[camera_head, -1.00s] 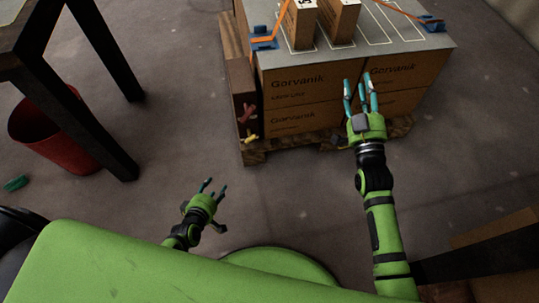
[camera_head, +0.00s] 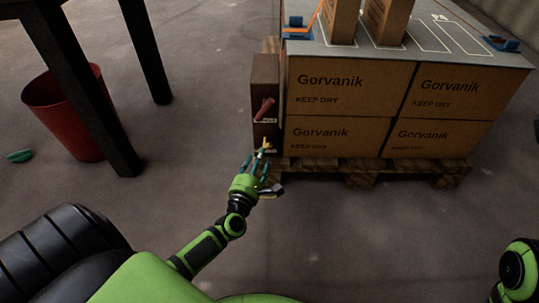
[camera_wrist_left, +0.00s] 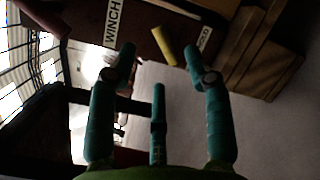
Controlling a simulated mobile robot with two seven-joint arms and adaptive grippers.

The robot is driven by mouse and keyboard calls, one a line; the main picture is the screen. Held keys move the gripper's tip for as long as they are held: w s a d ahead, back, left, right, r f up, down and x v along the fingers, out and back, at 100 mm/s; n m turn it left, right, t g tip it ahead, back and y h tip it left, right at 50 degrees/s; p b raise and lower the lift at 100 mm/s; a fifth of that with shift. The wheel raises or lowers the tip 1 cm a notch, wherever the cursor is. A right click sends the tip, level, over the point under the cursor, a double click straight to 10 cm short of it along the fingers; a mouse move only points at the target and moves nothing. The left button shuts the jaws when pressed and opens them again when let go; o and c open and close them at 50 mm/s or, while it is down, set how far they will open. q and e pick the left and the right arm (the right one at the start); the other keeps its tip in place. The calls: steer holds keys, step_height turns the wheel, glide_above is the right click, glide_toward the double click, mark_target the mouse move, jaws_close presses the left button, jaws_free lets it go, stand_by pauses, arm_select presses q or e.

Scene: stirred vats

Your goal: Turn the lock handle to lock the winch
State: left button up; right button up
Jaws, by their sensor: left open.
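The winch box (camera_head: 265,72) is a dark brown upright unit at the left end of the loaded pallet. A red handle (camera_head: 264,110) sits on its front. A small yellow handle (camera_head: 266,144), likely the lock handle, is lower down. In the left wrist view the yellow handle (camera_wrist_left: 165,46) lies tilted between a "WINCH" label (camera_wrist_left: 115,22) and a smaller, partly readable label (camera_wrist_left: 204,39). My left gripper (camera_head: 258,165) is open, its teal fingers just below the yellow handle. In the wrist view the handle is beyond the spread fingertips, with nothing held. My right gripper is out of view.
Cardboard boxes (camera_head: 345,85) are stacked on a wooden pallet (camera_head: 365,172) to the right of the winch box. A red bin (camera_head: 62,115) and dark table legs (camera_head: 150,55) stand at the left. The floor between is clear.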

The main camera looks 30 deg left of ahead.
mark_target(265, 147)
arm_select(q)
steer(key=b+x, duration=0.1)
steer(key=x, duration=0.4)
steer(key=shift+w+b, duration=0.3)
steer(key=shift+w, duration=0.05)
jaws_close()
